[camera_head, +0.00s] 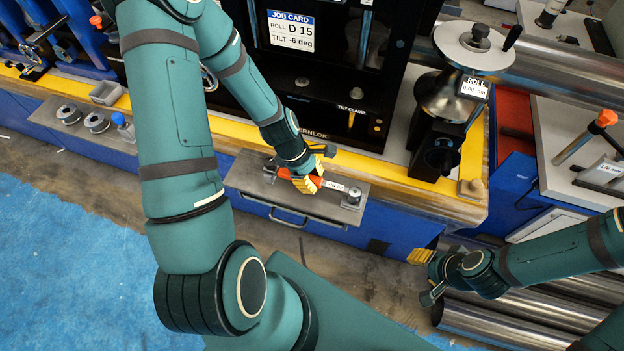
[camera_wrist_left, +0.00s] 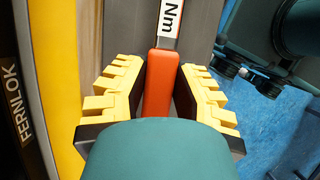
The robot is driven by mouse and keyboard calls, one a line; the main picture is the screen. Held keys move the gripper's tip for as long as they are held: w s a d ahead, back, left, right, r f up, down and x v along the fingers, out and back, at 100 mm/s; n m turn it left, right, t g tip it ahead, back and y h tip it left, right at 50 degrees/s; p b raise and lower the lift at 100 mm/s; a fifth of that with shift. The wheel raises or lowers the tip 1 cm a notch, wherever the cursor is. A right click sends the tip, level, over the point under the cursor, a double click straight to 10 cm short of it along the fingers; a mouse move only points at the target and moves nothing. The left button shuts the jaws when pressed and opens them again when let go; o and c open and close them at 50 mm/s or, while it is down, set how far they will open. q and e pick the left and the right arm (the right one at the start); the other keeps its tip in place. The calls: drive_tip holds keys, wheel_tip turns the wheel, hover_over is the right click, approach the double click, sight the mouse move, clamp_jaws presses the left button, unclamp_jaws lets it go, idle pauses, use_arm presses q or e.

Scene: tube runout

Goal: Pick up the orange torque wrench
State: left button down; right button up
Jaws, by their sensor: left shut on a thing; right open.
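The orange torque wrench (camera_head: 331,184) lies over a grey shelf at the front of the bench, with a white label towards its right end. In the left wrist view its orange handle (camera_wrist_left: 158,88) runs between the yellow finger pads, with the label marked Nm beyond. My left gripper (camera_head: 307,183) is shut on the orange handle. Its pads also show in the left wrist view (camera_wrist_left: 160,100), one on each side of the handle. I cannot tell whether the wrench is lifted off the shelf. My right gripper (camera_head: 425,276) is open and empty, low at the right, well apart from the wrench.
The grey shelf (camera_head: 244,180) holds a small metal fitting (camera_head: 353,197) beside the wrench's right end. The yellow bench edge (camera_head: 395,178) and black machine (camera_head: 330,75) stand behind. A roll dial post (camera_head: 445,100) stands at the right. Metal tubes (camera_head: 490,325) lie low at the right.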

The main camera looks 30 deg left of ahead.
sight(312, 179)
use_arm(q)
wheel_tip(312, 179, up, 10)
drive_tip(key=p, duration=0.3)
drive_tip(key=shift+p, duration=0.3)
idle(0.4)
drive_tip(key=c, duration=1.6)
unclamp_jaws()
clamp_jaws()
drive_tip(key=shift+s+f, duration=0.1)
